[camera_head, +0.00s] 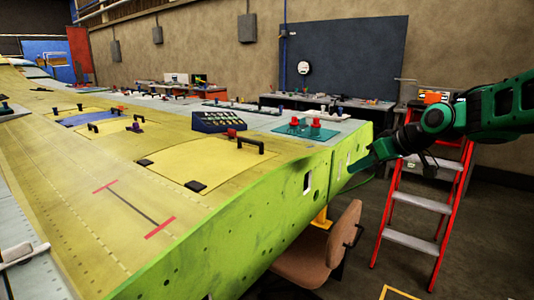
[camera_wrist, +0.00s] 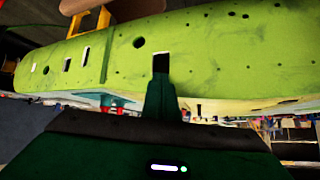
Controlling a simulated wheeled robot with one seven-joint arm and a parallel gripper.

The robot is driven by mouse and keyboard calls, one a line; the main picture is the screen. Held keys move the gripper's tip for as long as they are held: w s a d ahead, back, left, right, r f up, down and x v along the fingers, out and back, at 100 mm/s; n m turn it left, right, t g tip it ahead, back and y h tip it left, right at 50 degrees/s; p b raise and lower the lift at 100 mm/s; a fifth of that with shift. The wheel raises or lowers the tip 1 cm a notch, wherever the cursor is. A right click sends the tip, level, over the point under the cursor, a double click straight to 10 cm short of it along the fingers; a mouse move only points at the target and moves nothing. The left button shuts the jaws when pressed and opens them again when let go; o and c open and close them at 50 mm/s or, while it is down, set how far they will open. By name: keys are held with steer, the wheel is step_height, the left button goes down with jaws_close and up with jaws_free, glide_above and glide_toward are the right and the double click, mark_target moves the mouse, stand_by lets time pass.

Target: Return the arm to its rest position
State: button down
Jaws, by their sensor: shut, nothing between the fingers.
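My arm (camera_head: 495,108) reaches in from the right in the head view, dark green and black. My gripper (camera_head: 354,168) is shut and empty, its tip close to the green end face of the wing (camera_head: 255,220). I cannot tell whether it touches. In the wrist view, which looks upside down, my gripper (camera_wrist: 161,85) shows as one narrow dark-green shape in front of the green wing face (camera_wrist: 215,40). A dark rectangular slot (camera_wrist: 161,63) in the face lies right at its tip.
A red stepladder (camera_head: 412,205) stands below and behind my arm. A brown chair (camera_head: 318,248) sits beside the wing. A cluttered workbench (camera_head: 330,106) runs along the back wall. The wing top bears yellow panels with handles and a dark case (camera_head: 219,122). Floor shows at lower right.

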steer(key=s+d+f+m+g+h, duration=0.1)
steer(key=s+d+f+m, duration=0.3)
steer(key=s, duration=0.9)
steer(key=s+d+f+m+g+h, duration=0.2)
steer(key=s+d+f+m+g, duration=0.2)
steer(key=s, duration=0.9)
steer(key=s+d+f+m+g+h, duration=0.2)
steer(key=s+d+f, duration=0.4)
steer(key=s, duration=0.7)
steer(key=shift+s+m+g, duration=0.3)
steer(key=shift+m+g, duration=0.4)
steer(key=shift+m, duration=0.2)
steer(key=shift+f, duration=0.1)
